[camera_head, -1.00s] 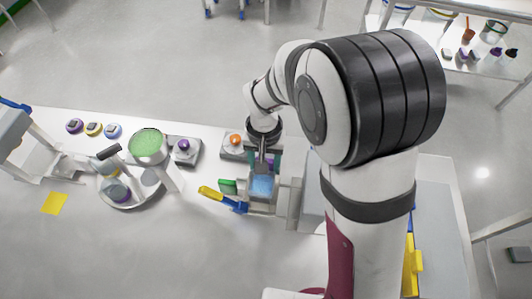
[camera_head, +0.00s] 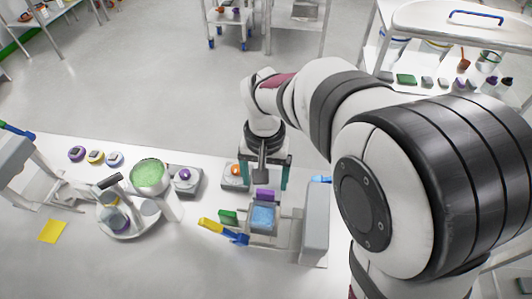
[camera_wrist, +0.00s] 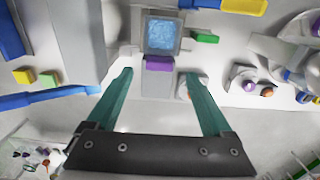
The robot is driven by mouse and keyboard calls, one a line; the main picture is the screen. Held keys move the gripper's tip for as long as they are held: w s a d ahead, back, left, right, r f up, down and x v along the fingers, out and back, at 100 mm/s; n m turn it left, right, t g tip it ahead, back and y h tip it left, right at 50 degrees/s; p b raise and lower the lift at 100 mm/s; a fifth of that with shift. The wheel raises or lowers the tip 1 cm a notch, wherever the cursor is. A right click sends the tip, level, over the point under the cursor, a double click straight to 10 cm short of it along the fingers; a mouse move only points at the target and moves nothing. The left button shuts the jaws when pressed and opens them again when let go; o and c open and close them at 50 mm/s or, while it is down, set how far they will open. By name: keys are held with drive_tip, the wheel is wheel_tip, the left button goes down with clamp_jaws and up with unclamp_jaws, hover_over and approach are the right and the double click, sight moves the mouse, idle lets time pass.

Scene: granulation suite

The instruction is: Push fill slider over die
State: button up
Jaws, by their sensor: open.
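The fill slider appears to be the box holding blue material (camera_head: 263,217), with a purple block (camera_head: 265,195) at its far end. In the wrist view the blue-filled box (camera_wrist: 162,35) is at the top centre, with the purple block (camera_wrist: 159,64) just below it. My gripper (camera_head: 263,181) is open and empty on the far side of the purple block. In the wrist view its teal fingers (camera_wrist: 160,75) are spread to either side of the block's line, apparently without touching it. I cannot make out the die opening.
A yellow-and-blue handle (camera_head: 212,226) and a green block (camera_head: 228,216) are left of the box. A grey housing (camera_head: 316,222) stands on its right. A small scale with an orange knob (camera_head: 235,170) is close to my left finger. A green-filled bowl (camera_head: 148,173) is farther left.

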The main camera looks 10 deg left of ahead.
wheel_tip(320, 180, up, 8)
drive_tip(key=shift+w, duration=0.1)
drive_tip(key=s+d+f+m+y, duration=0.1)
drive_tip(key=s+d+m, duration=0.1)
drive_tip(key=s+d, duration=0.4)
drive_tip(key=s+d+f+m, duration=0.2)
drive_tip(key=s+d, duration=0.4)
drive_tip(key=s, duration=0.7)
drive_tip(key=shift+s+d+f+m+y, duration=0.2)
drive_tip(key=shift+d+m+y, duration=0.15)
drive_tip(key=shift+m, duration=0.45)
